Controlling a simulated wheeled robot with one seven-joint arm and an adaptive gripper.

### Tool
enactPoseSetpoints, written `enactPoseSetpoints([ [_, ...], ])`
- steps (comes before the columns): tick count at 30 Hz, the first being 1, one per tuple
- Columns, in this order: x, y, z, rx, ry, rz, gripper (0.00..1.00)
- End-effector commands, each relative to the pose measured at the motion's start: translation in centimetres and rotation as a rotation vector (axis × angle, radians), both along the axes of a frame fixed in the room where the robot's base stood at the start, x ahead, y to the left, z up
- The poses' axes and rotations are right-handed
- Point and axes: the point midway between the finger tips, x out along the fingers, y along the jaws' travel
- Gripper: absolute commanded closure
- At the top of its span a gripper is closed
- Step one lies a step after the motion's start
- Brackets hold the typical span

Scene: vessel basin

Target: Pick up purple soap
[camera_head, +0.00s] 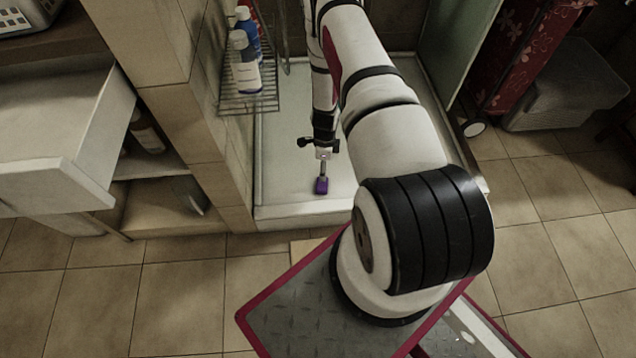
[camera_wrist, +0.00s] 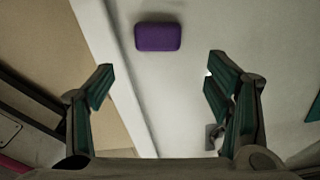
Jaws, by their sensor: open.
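The purple soap (camera_head: 321,186) is a small purple block on the white floor of the shower basin (camera_head: 285,150), near its front edge. In the wrist view the soap (camera_wrist: 158,37) lies flat on the pale surface, beyond and between my fingertips. My gripper (camera_wrist: 158,78) is open, with its two green-padded fingers spread wide and nothing between them. In the head view my gripper (camera_head: 322,152) points down above and close to the soap. The fingertips are hard to make out there, and the exact gap to the soap cannot be told.
A wire rack (camera_head: 248,98) with bottles (camera_head: 243,62) hangs left of the basin. A tiled wall edge (camera_head: 228,175) borders the basin on the left. An open white drawer (camera_head: 60,140) juts out at far left. A grey storage box (camera_head: 565,85) stands at right.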

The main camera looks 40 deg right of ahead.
Motion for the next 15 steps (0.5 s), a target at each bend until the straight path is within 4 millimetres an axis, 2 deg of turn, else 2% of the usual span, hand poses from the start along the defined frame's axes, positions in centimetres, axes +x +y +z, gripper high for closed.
enactPoseSetpoints([
  [1, -0.1, 0.1, -1.4, 0.002, 0.002, 0.0, 0.28],
  [6, -0.1, 0.1, -4.6, 0.001, 0.001, 0.001, 0.28],
  [10, -0.1, 0.1, -6.2, 0.001, 0.001, 0.001, 0.28],
  [15, 0.0, 0.1, -6.9, 0.001, 0.001, 0.002, 0.28],
])
